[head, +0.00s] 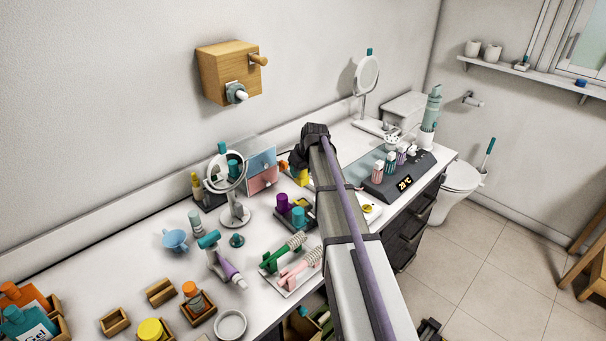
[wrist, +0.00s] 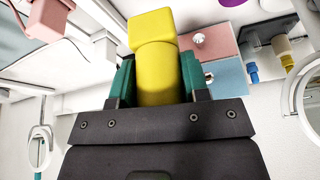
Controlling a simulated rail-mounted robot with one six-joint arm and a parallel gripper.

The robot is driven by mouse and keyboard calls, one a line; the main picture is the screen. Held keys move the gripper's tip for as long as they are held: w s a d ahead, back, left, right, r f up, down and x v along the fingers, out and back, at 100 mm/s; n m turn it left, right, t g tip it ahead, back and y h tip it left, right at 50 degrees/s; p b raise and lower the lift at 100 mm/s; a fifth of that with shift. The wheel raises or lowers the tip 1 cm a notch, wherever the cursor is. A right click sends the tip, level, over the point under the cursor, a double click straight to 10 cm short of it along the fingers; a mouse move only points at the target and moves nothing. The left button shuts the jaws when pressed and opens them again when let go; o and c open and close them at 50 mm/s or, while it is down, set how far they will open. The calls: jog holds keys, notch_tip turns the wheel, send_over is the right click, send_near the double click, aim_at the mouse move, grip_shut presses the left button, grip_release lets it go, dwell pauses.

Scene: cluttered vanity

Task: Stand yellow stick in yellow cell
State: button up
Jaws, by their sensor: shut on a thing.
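My gripper (wrist: 152,85) has green fingers shut on the yellow stick (wrist: 155,55), a thick yellow piece with a squarish end that sticks out beyond the fingers. In the head view my arm reaches over the counter, and the yellow stick (head: 302,178) shows just below the dark wrist, left of the arm. The yellow stick appears held above the counter. A dark holder (head: 310,220) with purple and teal sticks stands just nearer along the counter, partly hidden by my arm.
A pink and blue drawer box (head: 263,168) and a round mirror (head: 235,215) stand left of my gripper. A tray (head: 292,287) with green and pink brushes lies nearer. A dark scale-like unit (head: 398,188) with striped bottles sits right of my arm.

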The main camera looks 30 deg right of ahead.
aim_at(302, 182)
jog(key=shift+w+d+f, duration=0.1)
jog(key=shift+d, duration=0.1)
jog(key=shift+a, duration=0.1)
jog(key=shift+f+b, duration=2.75)
jog(key=shift+b, duration=0.05)
jog(key=shift+f+b, duration=2)
jog(key=o, duration=1.1)
jog(key=shift+r, duration=0.1)
